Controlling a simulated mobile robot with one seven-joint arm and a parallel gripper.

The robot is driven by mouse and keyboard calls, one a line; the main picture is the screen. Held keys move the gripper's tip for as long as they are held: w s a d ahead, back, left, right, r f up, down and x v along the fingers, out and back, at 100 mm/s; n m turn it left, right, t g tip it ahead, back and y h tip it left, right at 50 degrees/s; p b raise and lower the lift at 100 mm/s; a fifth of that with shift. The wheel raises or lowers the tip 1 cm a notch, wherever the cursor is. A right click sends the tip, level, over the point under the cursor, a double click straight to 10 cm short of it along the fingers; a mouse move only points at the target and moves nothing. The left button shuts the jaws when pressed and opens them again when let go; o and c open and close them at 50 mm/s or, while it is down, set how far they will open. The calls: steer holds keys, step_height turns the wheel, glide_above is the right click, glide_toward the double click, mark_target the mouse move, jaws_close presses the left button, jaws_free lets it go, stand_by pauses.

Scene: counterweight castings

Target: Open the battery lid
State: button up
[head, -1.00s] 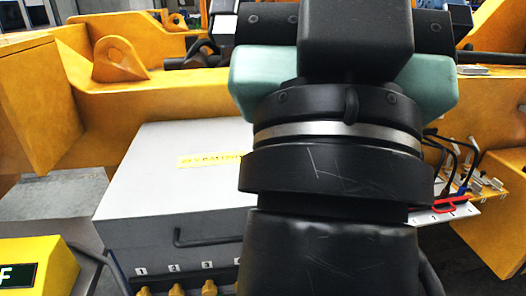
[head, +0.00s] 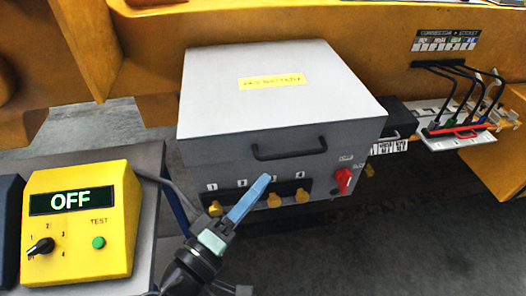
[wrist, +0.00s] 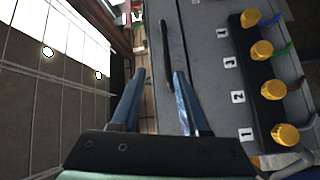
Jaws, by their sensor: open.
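The battery box is grey with a pale lid (head: 290,75) that lies closed; a yellow label (head: 272,82) is on its top. A black bar handle (head: 290,151) is on the front face, and it also shows in the wrist view (wrist: 164,45). My gripper (head: 264,182) has blue fingers and is in front of the box, just below the handle in the head view. In the wrist view my gripper (wrist: 160,74) is open and empty, and the handle lies in line with the gap between the fingertips. I cannot tell whether anything touches.
Several yellow plugs (head: 302,195) and a red switch (head: 343,181) are on the front face below the handle. A yellow tester (head: 85,220) reading OFF stands at left. A connector board with black cables (head: 455,135) is at right. A yellow frame (head: 290,25) stands behind the box.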

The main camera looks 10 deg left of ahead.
mark_target(286, 156)
steer(key=w+d+p, duration=0.1)
steer(key=w, duration=0.2)
steer(key=w+d+n+p, duration=0.1)
steer(key=w+d, duration=0.1)
steer(key=w, duration=0.1)
steer(key=w+d+n+p, duration=0.1)
steer(key=w, duration=0.3)
steer(key=shift+d+f+t+p, duration=0.2)
steer(key=shift+d+t+p, duration=0.1)
steer(key=shift+d+p, duration=0.05)
steer(key=shift+c, duration=0.3)
jaws_close()
stand_by(0.9)
